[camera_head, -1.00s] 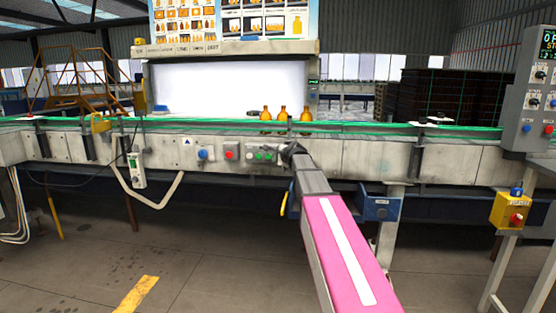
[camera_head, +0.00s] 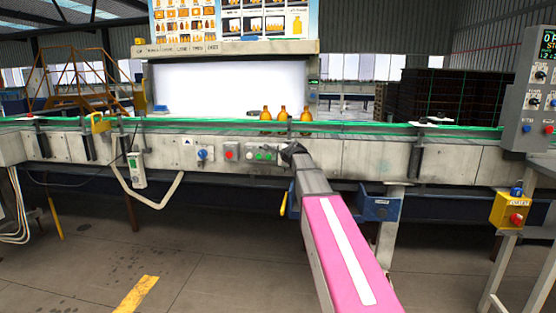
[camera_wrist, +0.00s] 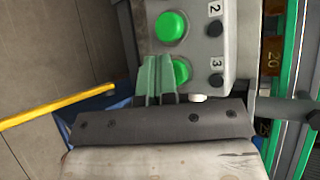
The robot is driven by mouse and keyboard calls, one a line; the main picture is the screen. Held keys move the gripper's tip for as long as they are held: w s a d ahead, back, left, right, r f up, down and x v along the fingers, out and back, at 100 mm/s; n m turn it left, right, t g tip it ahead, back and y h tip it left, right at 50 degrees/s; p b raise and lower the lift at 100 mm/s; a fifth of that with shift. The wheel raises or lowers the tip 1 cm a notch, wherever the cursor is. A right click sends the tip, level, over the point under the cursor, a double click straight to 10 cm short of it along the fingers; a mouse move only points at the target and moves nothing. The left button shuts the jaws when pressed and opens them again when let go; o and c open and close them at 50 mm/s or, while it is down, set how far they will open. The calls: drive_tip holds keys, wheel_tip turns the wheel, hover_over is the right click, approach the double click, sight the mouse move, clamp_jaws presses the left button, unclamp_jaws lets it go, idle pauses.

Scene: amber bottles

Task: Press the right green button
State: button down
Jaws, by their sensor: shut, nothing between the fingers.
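A grey button box (camera_head: 261,155) with small green buttons is on the front of the conveyor. In the wrist view, the box (camera_wrist: 224,52) shows a round green button (camera_wrist: 171,26) by label 2. A second green button (camera_wrist: 181,71) by label 3 is the right one, partly hidden by my fingertips. My gripper (camera_wrist: 156,72) is shut and empty, its tips overlapping that button's edge in the picture. I cannot tell whether they touch it. In the head view, my gripper (camera_head: 288,152) is at the right end of the box.
A blue button (camera_head: 203,154) and a red button (camera_head: 230,153) are to the left on the conveyor front. Amber bottles (camera_head: 283,114) stand on the conveyor. A blue box (camera_head: 379,208) hangs below right. A yellow bar (camera_wrist: 58,106) crosses the wrist view's left side.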

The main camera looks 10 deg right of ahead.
idle(0.6)
drive_tip(key=shift+s+a, duration=0.2)
drive_tip(key=shift+s, duration=0.55)
drive_tip(key=shift+s, duration=0.1)
drive_tip(key=s, duration=0.1)
drive_tip(key=s+a, duration=0.1)
drive_tip(key=s, duration=0.2)
drive_tip(key=shift+s+a, duration=0.3)
drive_tip(key=shift+f, duration=0.1)
idle(0.3)
drive_tip(key=s+f+n+g+h, duration=0.2)
drive_tip(key=s+f+n+g, duration=0.4)
drive_tip(key=s+f, duration=1.1)
drive_tip(key=s+f+n+g+h, duration=0.2)
drive_tip(key=s+f+n+g, duration=0.4)
drive_tip(key=s+f+n, duration=0.5)
drive_tip(key=s+f, duration=0.6)
drive_tip(key=s, duration=0.1)
drive_tip(key=shift+d+f+h, duration=0.4)
